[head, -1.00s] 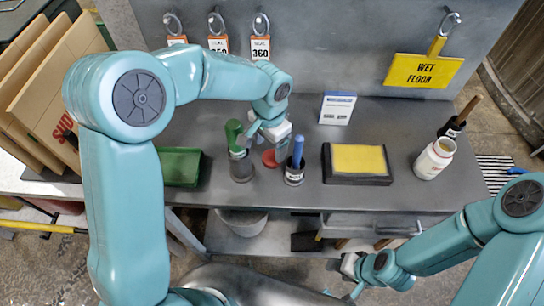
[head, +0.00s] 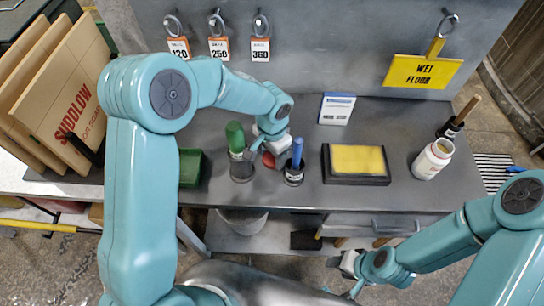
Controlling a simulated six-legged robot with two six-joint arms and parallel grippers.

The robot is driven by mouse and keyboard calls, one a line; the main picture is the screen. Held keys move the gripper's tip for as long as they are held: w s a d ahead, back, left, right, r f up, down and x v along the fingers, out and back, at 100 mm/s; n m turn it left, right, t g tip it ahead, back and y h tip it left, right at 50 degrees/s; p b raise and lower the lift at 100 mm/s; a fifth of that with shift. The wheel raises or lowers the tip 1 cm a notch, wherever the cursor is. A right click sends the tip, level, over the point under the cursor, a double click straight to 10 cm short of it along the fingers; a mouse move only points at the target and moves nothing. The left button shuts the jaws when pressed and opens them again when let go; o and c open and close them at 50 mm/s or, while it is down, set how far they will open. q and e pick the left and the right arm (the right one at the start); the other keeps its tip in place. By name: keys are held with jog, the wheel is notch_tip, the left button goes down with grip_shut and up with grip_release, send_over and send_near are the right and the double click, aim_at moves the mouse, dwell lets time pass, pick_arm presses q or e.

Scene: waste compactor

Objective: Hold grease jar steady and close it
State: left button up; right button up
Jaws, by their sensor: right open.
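A white jar with an orange-red label (head: 430,161) stands at the right of the bench, its mouth uncovered; I cannot tell if it is the grease jar. A small red disc (head: 269,161), perhaps a lid, lies between a dark container with a green handle (head: 237,150) and one with a blue handle (head: 297,155). My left gripper (head: 266,150) is over the red disc and partly hides it. Whether its fingers touch the disc or are shut is unclear. My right gripper (head: 350,280) is open and empty, below the bench's front edge.
A black tray with a yellow pad (head: 357,160) lies mid-bench. A white-and-blue card (head: 337,108) stands behind it. A dark pot with a wooden handle (head: 455,125) is at the right. A green box (head: 190,167) is at the left, beside cardboard sheets (head: 75,100). Grey bench (head: 400,120) around the white jar is mostly clear.

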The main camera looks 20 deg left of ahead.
aim_at(272, 157)
pick_arm(q)
jog(key=shift+c, duration=1)
notch_tip(272, 157, up, 20)
jog(key=shift+b, duration=0.45)
